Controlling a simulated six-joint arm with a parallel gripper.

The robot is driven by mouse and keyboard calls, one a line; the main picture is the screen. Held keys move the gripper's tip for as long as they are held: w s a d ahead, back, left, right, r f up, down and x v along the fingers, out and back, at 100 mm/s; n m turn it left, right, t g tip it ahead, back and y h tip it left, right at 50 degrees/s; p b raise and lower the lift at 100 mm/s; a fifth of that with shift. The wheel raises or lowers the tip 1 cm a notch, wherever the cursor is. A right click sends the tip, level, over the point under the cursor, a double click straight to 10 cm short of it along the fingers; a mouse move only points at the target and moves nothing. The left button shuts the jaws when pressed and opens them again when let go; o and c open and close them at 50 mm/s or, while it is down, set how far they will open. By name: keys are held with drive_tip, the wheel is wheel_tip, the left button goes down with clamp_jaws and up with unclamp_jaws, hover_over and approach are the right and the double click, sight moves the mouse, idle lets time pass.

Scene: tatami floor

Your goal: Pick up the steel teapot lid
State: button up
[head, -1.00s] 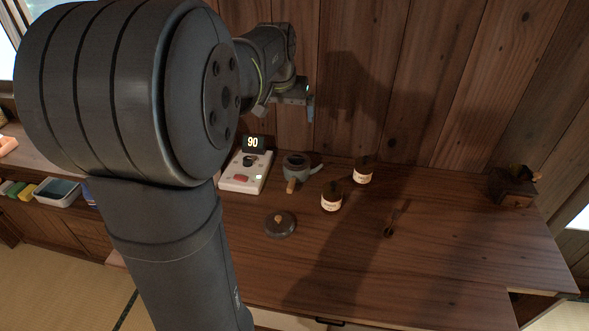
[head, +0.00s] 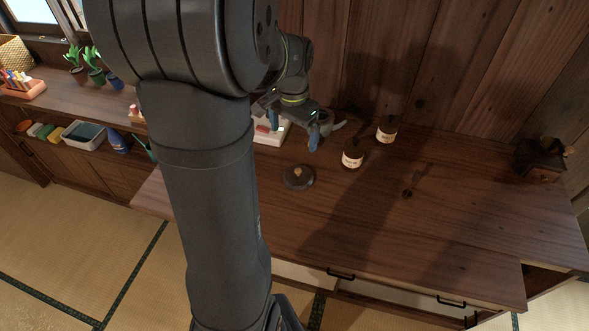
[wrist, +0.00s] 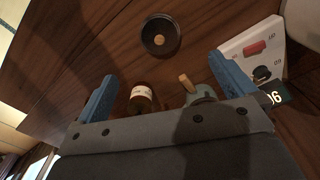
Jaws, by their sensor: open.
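The teapot lid (head: 298,178) is a dark round disc with a small tan knob, lying flat on the wooden counter. In the wrist view the lid (wrist: 160,36) is at the top, beyond and between my two blue fingers. My gripper (head: 320,136) is open and empty, above the counter and behind the lid in the head view. Its blue fingers stand wide apart in the wrist view (wrist: 168,88). The teapot (wrist: 199,94) shows a tan handle and is partly covered by my gripper; in the head view mostly its spout (head: 338,126) shows.
Two labelled jars (head: 352,154) (head: 387,129) stand right of the gripper. A white device with a red button (wrist: 252,50) is beside the teapot. A dark spoon-like utensil (head: 411,188) lies to the right, and a wooden box (head: 540,160) stands far right. The front counter is clear.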

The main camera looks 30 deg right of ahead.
hover_over(295, 177)
drive_tip(key=f, duration=1.2)
drive_tip(key=shift+s+a, duration=0.1)
drive_tip(key=shift+a, duration=0.25)
drive_tip(key=shift+d+f, duration=0.2)
drive_tip(key=shift+f, duration=1.15)
drive_tip(key=shift+d+f, duration=0.15)
drive_tip(key=shift+f, duration=1.2)
drive_tip(key=shift+c, duration=0.4)
drive_tip(key=c, duration=0.8)
